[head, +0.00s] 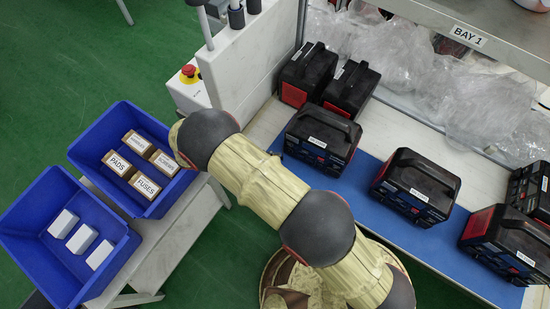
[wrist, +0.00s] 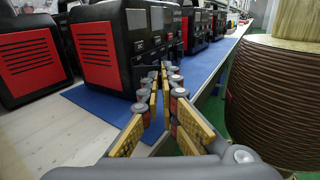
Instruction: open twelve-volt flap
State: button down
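Several black power stations with red side panels and white labels stand in the bay. One stands at the near end of the blue mat (head: 320,139), with another to its right (head: 413,187). The labels are too small to read, and I cannot make out a twelve-volt flap. In the wrist view, a power station (wrist: 128,45) stands just ahead and left of my gripper (wrist: 159,78), its red vented side and front panel showing. The head view does not show my gripper.
A blue mat (head: 377,218) runs along the bench. Clear plastic bags (head: 415,82) lie behind, under the BAY 1 shelf edge (head: 468,36). Blue bins (head: 72,240) with boxes stand left. A red stop button (head: 189,71) sits near the white post. Green floor is open at upper left.

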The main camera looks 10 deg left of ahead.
jog(key=shift+w+a+m+g, duration=0.15)
jog(key=shift+m+g, duration=0.35)
jog(key=shift+g, duration=0.25)
jog(key=shift+w+a+m+g, duration=0.15)
jog(key=shift+m+g, duration=0.35)
jog(key=shift+g, duration=0.25)
jog(key=c, duration=2.2)
grip_release()
jog(key=shift+o, duration=0.7)
